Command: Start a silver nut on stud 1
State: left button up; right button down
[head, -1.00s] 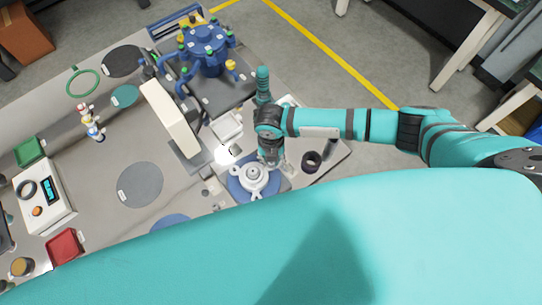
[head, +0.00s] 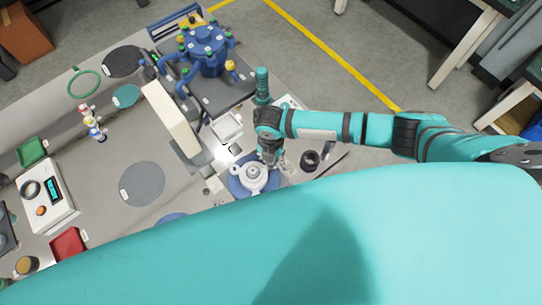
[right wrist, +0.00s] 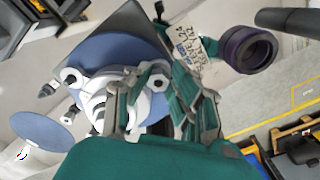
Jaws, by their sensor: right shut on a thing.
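A white round flanged fitting (head: 254,174) with ears sits on a blue round pad (head: 236,184) at the front of the bench. The fitting (right wrist: 97,98) and blue pad (right wrist: 125,50) also show in the right wrist view. My right gripper (head: 271,160) points down over the fitting's far right side. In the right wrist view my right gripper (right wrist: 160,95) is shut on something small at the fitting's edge. The fingers hide it, and I cannot make out the nut or whether it touches a stud. Stud numbers cannot be read. My left gripper is out of view.
A dark ring (head: 310,160) lies right of the fitting; it shows purple-black in the wrist view (right wrist: 248,50). A cream upright block (head: 170,118) and a blue multi-port vessel (head: 207,50) stand behind. A large teal part of me covers the front. Grey mats lie left.

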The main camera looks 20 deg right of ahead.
jog(key=shift+s+f, duration=0.1)
jog(key=shift+s, duration=0.15)
jog(key=shift+d+m+p, duration=0.1)
jog(key=shift+m+p, duration=1.05)
jog(key=shift+m, duration=0.85)
jog(key=shift+m+p, duration=0.6)
jog(key=shift+m, duration=0.3)
jog(key=c, duration=1.1)
grip_release()
jog(key=shift+w, duration=0.1)
notch_tip(320, 180, up, 3)
jog(key=shift+r+p, duration=0.1)
jog(key=shift+p, duration=1.1)
notch_tip(320, 180, up, 6)
